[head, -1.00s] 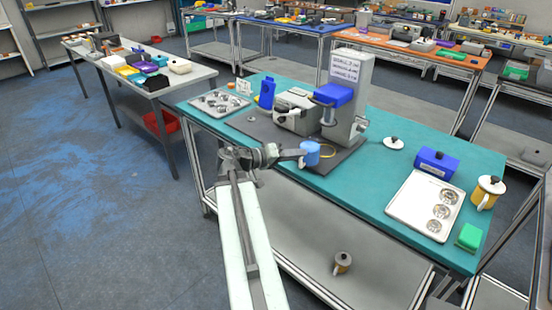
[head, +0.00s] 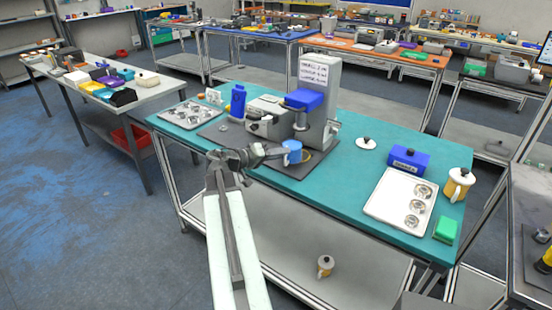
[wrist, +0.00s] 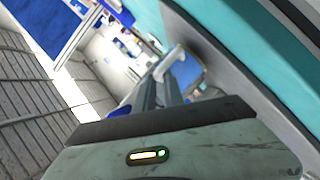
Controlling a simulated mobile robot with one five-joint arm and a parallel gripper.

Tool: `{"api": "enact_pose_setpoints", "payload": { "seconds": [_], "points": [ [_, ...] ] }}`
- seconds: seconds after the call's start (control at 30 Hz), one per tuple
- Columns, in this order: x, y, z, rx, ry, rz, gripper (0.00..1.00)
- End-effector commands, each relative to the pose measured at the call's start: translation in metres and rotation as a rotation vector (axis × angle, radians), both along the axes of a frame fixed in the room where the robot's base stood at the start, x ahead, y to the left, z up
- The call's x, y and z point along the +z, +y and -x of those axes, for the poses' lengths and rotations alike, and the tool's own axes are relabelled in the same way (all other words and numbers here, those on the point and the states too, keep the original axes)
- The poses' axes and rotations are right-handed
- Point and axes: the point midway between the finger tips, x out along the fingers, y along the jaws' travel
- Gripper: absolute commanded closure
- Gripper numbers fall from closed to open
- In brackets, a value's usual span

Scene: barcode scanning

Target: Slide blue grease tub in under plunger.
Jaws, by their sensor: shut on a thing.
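The blue grease tub (head: 292,152) is at the front of the bench press in the head view, held by my gripper (head: 282,153). In the wrist view the blue tub (wrist: 186,72) sits between the ends of my shut gripper (wrist: 178,82), partly hidden by the fingers. The press has a grey column (head: 318,95) and a blue head (head: 303,99).
A yellow ring (head: 307,155) marks the plate just right of the tub. A grey machine (head: 266,118) and a blue bottle (head: 238,101) stand left of the press. A white tray (head: 388,203), blue box (head: 410,160) and yellow-white pot (head: 458,186) are on the right.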

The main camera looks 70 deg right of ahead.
Motion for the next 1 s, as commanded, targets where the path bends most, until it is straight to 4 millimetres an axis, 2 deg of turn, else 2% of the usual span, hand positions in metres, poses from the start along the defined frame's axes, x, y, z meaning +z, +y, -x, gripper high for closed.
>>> {"api": "enact_pose_setpoints", "payload": {
  "seconds": [0.2, 0.43, 1.0],
  "points": [
    [-0.004, -0.026, 0.006, -0.002, 0.001, 0.001, 1.0],
    [-0.008, -0.046, 0.012, -0.002, 0.001, 0.001, 1.0],
    [-0.009, -0.053, 0.015, -0.002, 0.001, 0.001, 1.0]
  ]
}}
